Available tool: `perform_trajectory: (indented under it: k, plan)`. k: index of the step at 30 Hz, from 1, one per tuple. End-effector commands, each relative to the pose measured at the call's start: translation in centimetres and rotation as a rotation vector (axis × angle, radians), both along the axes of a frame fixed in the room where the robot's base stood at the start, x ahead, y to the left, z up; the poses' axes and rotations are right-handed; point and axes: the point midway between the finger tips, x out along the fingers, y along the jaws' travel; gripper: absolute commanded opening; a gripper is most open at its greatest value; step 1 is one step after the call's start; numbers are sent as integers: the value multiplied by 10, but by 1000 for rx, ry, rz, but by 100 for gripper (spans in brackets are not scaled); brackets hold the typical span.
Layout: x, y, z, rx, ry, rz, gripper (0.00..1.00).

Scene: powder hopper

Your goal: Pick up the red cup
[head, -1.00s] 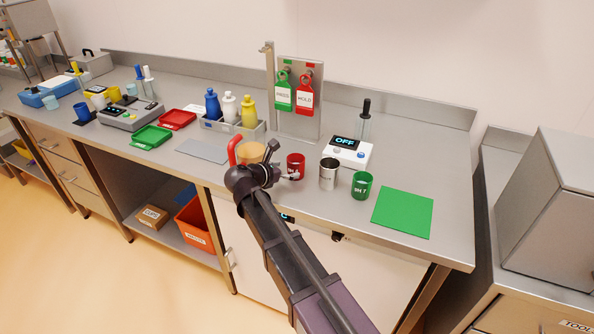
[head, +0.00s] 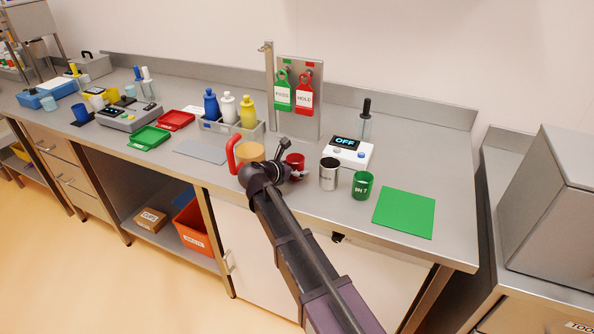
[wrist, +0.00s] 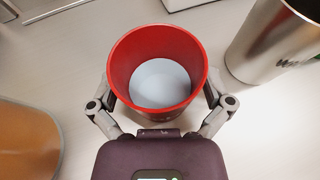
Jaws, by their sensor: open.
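The red cup (head: 295,161) stands on the metal bench, partly hidden behind my arm in the head view. In the wrist view the red cup (wrist: 157,70) is upright with its mouth facing the camera and a pale, smooth surface inside. My gripper (wrist: 158,98) is open, with one finger on each side of the cup. The fingers are very close to the cup's wall; I cannot tell whether they touch it. In the head view my gripper (head: 290,172) is at the cup, its fingers mostly hidden.
A steel beaker (head: 329,174) stands close to the right of the cup, and a green cup (head: 362,185) beyond it. A tan container (head: 250,152) with a red handle is at the left. A white device (head: 348,152) reading OFF stands behind. A green mat (head: 404,212) lies at the right.

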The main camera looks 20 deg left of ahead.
Motion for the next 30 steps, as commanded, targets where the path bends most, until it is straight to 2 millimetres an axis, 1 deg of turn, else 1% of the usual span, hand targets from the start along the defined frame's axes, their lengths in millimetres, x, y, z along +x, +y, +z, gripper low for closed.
perform_trajectory:
  k: [8,9,11,12,14,15,16,30]
  plan:
    - [0,0,0,0,0,0,100]
    - [0,0,0,0,0,0,94]
    - [0,1,0,0,0,0,76]
    - [0,1,0,0,0,0,64]
    - [-1,1,0,0,0,0,46]
    - [-1,1,0,0,0,1,35]
    - [-1,1,0,0,0,1,29]
    - [-1,1,1,0,0,1,29]
